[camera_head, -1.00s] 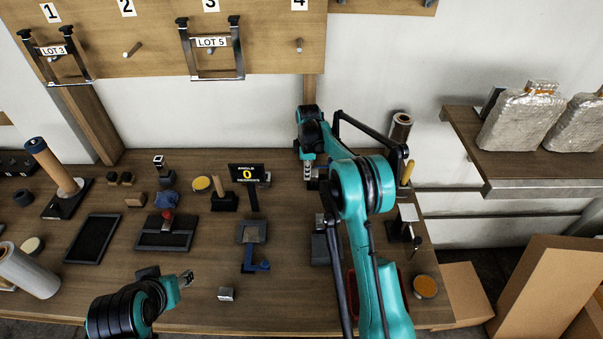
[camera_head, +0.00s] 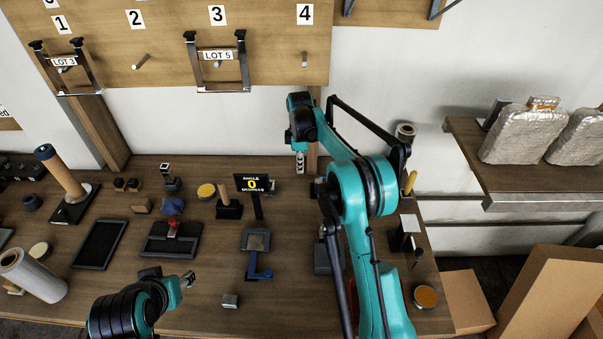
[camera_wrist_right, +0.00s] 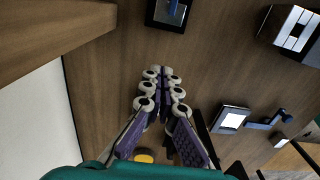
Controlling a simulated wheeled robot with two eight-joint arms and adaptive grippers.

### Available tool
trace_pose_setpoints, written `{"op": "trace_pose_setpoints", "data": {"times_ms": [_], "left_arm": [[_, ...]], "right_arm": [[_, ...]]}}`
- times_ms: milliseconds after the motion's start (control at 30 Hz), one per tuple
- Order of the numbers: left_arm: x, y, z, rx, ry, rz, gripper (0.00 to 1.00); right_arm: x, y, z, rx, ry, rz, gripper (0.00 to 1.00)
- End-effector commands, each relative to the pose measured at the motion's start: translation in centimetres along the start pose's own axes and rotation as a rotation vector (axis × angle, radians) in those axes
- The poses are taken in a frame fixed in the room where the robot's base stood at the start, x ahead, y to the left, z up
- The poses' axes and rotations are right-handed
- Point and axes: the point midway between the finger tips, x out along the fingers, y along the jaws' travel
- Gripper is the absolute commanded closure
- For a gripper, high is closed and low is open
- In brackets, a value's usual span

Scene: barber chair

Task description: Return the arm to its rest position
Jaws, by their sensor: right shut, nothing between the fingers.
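My right arm is teal and black and reaches up over the right part of the bench in the head view. My right gripper (camera_head: 299,163) hangs down near the wooden post at the back of the bench. In the right wrist view its purple fingers (camera_wrist_right: 163,84) meet at the tips, shut with nothing between them. My left gripper (camera_head: 187,280) is low over the front of the bench, and its small fingers do not show clearly whether they are apart.
Wooden bench (camera_head: 205,250) carries an angle display (camera_head: 253,183), a spool stand (camera_head: 62,175), a black tray (camera_head: 99,244) and small tools. A pegboard (camera_head: 170,65) with LOT frames is behind. A shelf (camera_head: 545,203) with wrapped packs is right; cardboard boxes (camera_head: 550,305) stand below.

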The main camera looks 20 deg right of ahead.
Motion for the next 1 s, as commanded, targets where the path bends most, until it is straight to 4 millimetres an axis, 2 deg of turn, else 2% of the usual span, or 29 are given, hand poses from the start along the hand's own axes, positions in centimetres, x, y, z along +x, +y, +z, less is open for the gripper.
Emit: {"op": "trace_pose_setpoints", "data": {"times_ms": [100, 367, 467, 533, 667, 800, 1000], "left_arm": [[-0.4, 0.0, -0.3, 0.0, 0.0, 0.0, 0.56], [-0.4, 0.0, -0.3, 0.0, 0.0, 0.0, 0.56], [-0.4, 0.0, -0.3, 0.0, 0.0, 0.0, 0.56], [-0.4, 0.0, -0.3, 0.0, 0.0, 0.0, 0.56], [-0.5, 0.0, -0.3, 0.0, 0.0, 0.0, 0.56], [-0.4, 0.0, -0.3, 0.0, 0.0, 0.0, 0.56], [-0.4, 0.0, -0.3, 0.0, 0.0, 0.0, 0.56]], "right_arm": [[-1.4, 0.0, 0.0, 0.0, 0.0, 0.0, 1.0], [-2.1, -0.1, 0.0, 0.005, 0.001, 0.003, 1.0], [-3.4, -0.8, 0.1, 0.037, 0.005, 0.018, 1.0], [-4.9, -1.7, 0.3, 0.082, 0.013, 0.04, 1.0], [-8.5, -4.5, 0.9, 0.203, 0.037, 0.094, 1.0], [-11.9, -8.2, 1.7, 0.347, 0.075, 0.155, 1.0], [-15.1, -14.2, 3.1, 0.547, 0.144, 0.232, 1.0]]}}
